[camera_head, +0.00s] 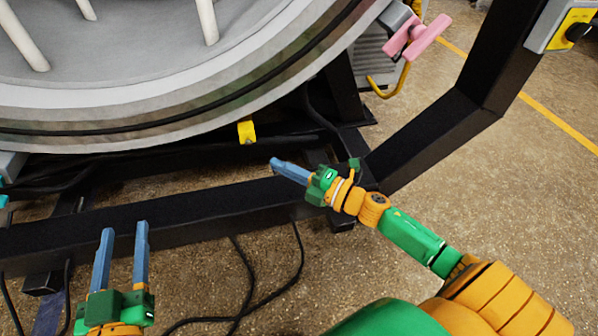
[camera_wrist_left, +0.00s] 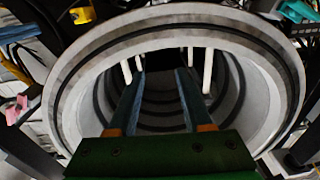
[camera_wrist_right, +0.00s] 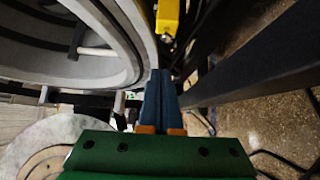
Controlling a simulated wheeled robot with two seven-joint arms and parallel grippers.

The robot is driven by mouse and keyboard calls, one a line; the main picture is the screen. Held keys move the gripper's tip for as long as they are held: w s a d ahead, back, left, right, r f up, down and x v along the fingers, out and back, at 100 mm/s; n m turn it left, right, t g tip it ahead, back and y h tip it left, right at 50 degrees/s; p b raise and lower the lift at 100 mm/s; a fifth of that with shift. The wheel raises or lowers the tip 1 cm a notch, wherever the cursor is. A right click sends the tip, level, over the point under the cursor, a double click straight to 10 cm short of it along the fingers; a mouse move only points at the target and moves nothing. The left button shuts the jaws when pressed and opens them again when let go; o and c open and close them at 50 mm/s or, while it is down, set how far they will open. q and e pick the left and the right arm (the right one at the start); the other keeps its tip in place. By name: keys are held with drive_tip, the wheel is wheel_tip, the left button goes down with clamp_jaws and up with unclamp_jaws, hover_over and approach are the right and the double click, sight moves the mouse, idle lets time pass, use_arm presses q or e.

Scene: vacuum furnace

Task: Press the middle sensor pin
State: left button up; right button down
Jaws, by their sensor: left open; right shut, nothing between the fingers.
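A small yellow sensor block (camera_head: 246,132) sits under the lower rim of the round furnace opening in the head view. In the right wrist view the yellow block (camera_wrist_right: 168,16) is at the top, with a small dark-and-light tip, perhaps the pin, at its lower end. The left wrist view also shows a yellow block (camera_wrist_left: 82,15) at the upper left. My right gripper (camera_head: 275,163) is shut and empty, its blue fingertips a little below and right of the block, apart from it. My left gripper (camera_head: 125,227) is open and empty, in front of the black frame beam.
The furnace ring (camera_head: 215,124) curves above the black frame beam (camera_head: 190,208). A pink handle (camera_head: 417,38) is at the upper right, and a teal part (camera_head: 4,202) at the left edge. Cables (camera_head: 245,290) hang to the floor. Open floor (camera_head: 540,210) lies right.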

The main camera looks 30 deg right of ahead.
use_arm(q)
wheel_tip(320, 180, down, 6)
drive_tip(key=s+a+g+y, duration=0.1)
drive_tip(key=g, duration=0.2)
drive_tip(key=shift+f+g+p, duration=0.2)
drive_tip(key=shift+g+p, duration=0.15)
drive_tip(key=shift+g, duration=0.05)
use_arm(e)
drive_tip(key=v, duration=0.4)
drive_tip(key=shift+s+d, duration=0.1)
drive_tip(key=shift+s, duration=0.05)
